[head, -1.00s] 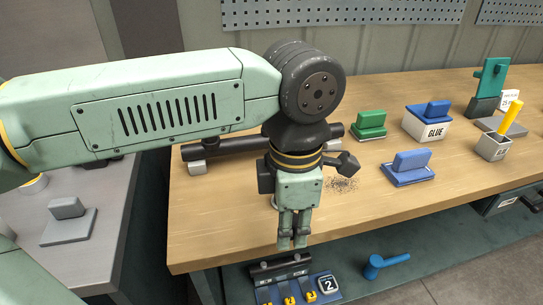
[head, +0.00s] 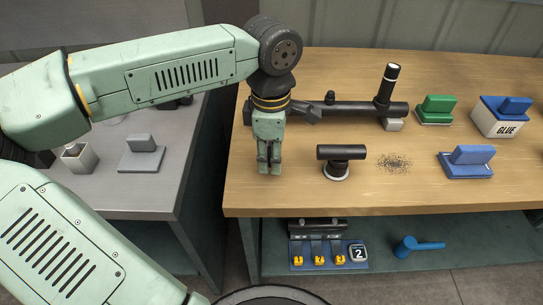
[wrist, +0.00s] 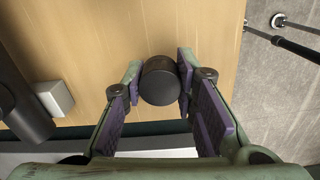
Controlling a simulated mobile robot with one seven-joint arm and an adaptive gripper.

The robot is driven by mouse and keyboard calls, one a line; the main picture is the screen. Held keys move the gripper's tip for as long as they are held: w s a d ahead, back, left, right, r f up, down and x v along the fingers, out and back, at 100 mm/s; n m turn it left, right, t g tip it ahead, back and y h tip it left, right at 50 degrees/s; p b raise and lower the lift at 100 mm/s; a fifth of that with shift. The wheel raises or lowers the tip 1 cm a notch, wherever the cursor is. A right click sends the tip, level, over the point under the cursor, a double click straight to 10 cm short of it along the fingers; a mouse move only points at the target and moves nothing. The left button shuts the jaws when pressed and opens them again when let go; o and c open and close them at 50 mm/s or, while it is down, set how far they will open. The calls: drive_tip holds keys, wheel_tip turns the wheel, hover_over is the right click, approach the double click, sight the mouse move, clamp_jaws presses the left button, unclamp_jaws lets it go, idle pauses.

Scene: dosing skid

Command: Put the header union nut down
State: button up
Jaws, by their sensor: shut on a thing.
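My gripper (head: 268,170) hangs pointing down over the left front part of the wooden bench (head: 300,195). It is shut on a dark round piece, the header union nut (wrist: 160,82), which the wrist view shows between the fingertips. In the head view the fingers mostly hide the nut. I cannot tell whether the nut touches the bench. A black pipe header (head: 345,107) lies along the bench behind and right of my gripper, with an upright stub (head: 388,85) at its right.
A black T-shaped piece (head: 341,153) stands right of my gripper, with dark specks (head: 393,163) beyond. A blue block (head: 467,160), green block (head: 437,108) and GLUE box (head: 497,120) are farther right. A grey table (head: 150,190) stands left across a gap.

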drive_tip(key=shift+f, duration=0.95)
drive_tip(key=shift+f+b, duration=0.3)
drive_tip(key=shift+f, duration=0.05)
drive_tip(key=shift+s+f+b, duration=0.15)
drive_tip(key=shift+f+b, duration=0.1)
drive_tip(key=shift+b, duration=0.15)
drive_tip(key=o, duration=1.1)
drive_tip(key=shift+f, duration=0.2)
drive_tip(key=shift+c, duration=0.2)
